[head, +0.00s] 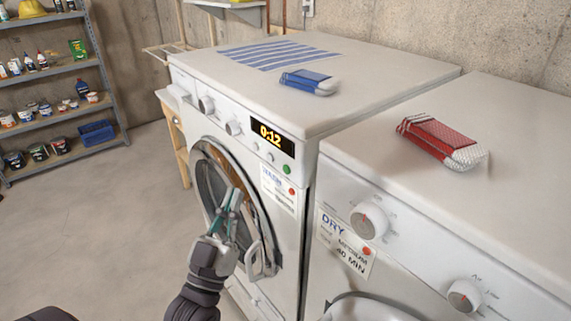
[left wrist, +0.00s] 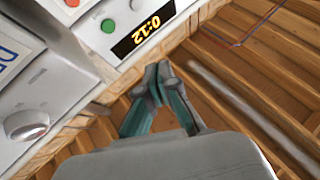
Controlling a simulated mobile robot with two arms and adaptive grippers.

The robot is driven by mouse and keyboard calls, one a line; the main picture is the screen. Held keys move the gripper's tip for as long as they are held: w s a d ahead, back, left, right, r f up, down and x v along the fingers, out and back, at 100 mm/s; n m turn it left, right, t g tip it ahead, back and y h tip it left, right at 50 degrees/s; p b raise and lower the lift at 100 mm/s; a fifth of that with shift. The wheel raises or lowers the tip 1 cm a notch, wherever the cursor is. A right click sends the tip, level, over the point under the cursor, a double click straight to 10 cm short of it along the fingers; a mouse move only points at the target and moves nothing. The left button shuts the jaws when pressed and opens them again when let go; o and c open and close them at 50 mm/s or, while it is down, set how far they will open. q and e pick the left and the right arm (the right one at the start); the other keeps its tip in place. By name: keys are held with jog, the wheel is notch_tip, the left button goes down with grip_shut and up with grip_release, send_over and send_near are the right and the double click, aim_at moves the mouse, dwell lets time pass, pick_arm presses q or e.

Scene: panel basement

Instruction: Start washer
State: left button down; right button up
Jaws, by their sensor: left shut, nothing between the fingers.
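The white washer (head: 253,95) stands on the left with a lit display (head: 272,136) reading 0:12. A green button (head: 287,169) is below the display's right end; it also shows in the left wrist view (left wrist: 108,26). Two knobs are on the panel left of the display. The round washer door (head: 207,180) is partly hidden by my arm; I cannot tell whether it is fully closed. My left gripper (head: 233,193) is shut and empty in front of the door, below the panel, apart from the button. It also shows in the left wrist view (left wrist: 159,76). My right gripper is out of view.
The dryer (head: 390,130) adjoins on the right, with a label and knobs (head: 369,221). A blue pack (head: 308,82) and a striped cloth (head: 275,53) lie on the washer, a red pack (head: 440,141) on the dryer. Shelves (head: 62,67) stand at the left. The floor between is clear.

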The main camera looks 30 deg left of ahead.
aim_at(286, 170)
pick_arm(q)
jog(key=shift+s+r, duration=0.1)
jog(key=shift+r, duration=0.2)
jog(key=w+d, duration=0.3)
jog(key=w, duration=0.5)
jog(key=shift+d, duration=0.15)
jog(key=shift+w, duration=0.1)
jog(key=shift+w, duration=0.1)
dwell(1.4)
jog(key=shift+w+d, duration=0.15)
jog(key=shift+w, duration=0.15)
